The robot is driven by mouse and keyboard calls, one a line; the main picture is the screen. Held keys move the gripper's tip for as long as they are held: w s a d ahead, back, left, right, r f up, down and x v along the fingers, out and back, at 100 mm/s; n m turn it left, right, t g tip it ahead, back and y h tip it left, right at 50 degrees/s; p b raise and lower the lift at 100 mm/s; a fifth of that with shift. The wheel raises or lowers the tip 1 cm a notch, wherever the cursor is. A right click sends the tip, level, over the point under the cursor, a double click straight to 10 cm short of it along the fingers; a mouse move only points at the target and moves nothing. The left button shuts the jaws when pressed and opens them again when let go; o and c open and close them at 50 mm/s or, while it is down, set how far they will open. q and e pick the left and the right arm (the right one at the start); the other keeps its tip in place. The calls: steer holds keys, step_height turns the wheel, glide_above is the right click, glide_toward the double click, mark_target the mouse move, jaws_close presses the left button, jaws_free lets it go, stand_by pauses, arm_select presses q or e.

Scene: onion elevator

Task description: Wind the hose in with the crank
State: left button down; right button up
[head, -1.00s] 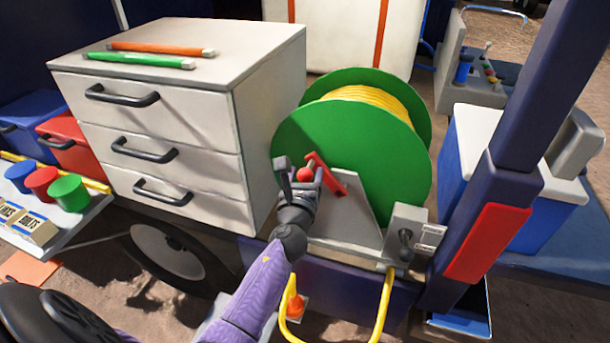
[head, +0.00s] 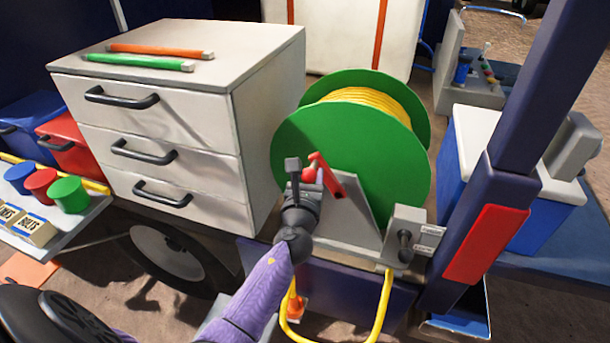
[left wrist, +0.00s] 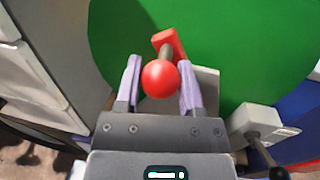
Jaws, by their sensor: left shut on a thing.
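The green hose reel (head: 345,140) stands on the cart with yellow hose (head: 372,97) wound on its drum. A length of yellow hose (head: 384,305) hangs in a loop below the reel. The red crank (head: 332,174) sits on the reel's near face, its arm slanting from upper left to lower right. My left gripper (head: 304,176) is at the outer end of the crank, shut on its round red knob (left wrist: 160,79). In the left wrist view the fingers flank the knob on both sides. My right gripper is not in view.
A grey drawer cabinet (head: 170,130) stands close left of the reel. A grey box with a dark knob (head: 405,238) is at the reel's lower right. A dark blue post (head: 505,150) with a red panel (head: 488,243) rises on the right.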

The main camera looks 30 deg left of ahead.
arm_select(q)
steer(key=shift+w+d+r+m+t+p, duration=0.2)
steer(key=shift+d+r+m+p, duration=0.1)
steer(key=shift+d+m, duration=0.75)
steer(key=shift+w+d+r+m+t+p, duration=0.3)
steer(key=shift+d+m, duration=0.45)
steer(key=shift+m, duration=0.6)
steer(key=shift+w+d+r+m+t+p, duration=0.1)
steer(key=shift+w+d+r+m+p, duration=0.2)
steer(key=shift+d+m, duration=0.75)
steer(key=shift+s+a+f+m+h, duration=0.1)
steer(key=shift+s+f+m+h, duration=0.05)
steer(key=shift+m+h, duration=0.15)
steer(key=shift+c, duration=1.2)
jaws_free()
steer(key=v, duration=1)
steer(key=shift+p, duration=0.3)
steer(key=shift+f, duration=0.1)
